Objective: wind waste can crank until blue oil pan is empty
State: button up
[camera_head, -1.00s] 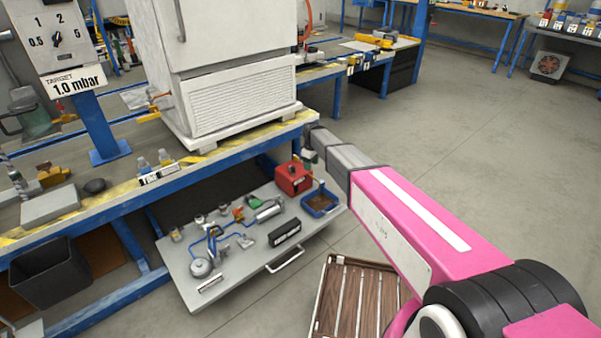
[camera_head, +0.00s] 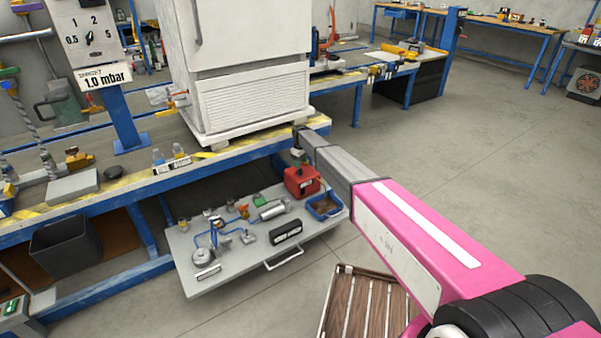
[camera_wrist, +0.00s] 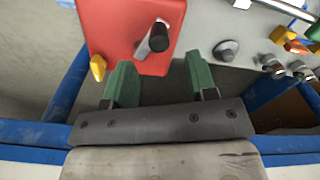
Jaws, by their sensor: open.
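The red waste can (camera_head: 301,181) stands at the back right of the grey pull-out shelf. In the wrist view its top (camera_wrist: 112,25) fills the upper left, with a black crank handle (camera_wrist: 153,40) and a yellow part. The blue oil pan (camera_head: 325,207) sits right of the can with brown oil in it. My gripper (camera_head: 299,156) is just above the can. In the wrist view the green fingers of my gripper (camera_wrist: 158,68) are open, and the crank handle is just beyond their tips, in line with the gap. Whether they touch the can is unclear.
The grey shelf (camera_head: 205,285) also bears a pump with blue tubing, valves and a black box (camera_head: 286,233). The workbench (camera_head: 130,183) with a white cabinet (camera_head: 250,100) is above it. A wooden slatted platform (camera_head: 362,305) stands in front. Floor at right is clear.

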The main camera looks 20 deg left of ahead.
aim_at(301, 170)
notch_tip(301, 170, down, 6)
jog(key=shift+f, duration=0.15)
jog(key=c, duration=0.9)
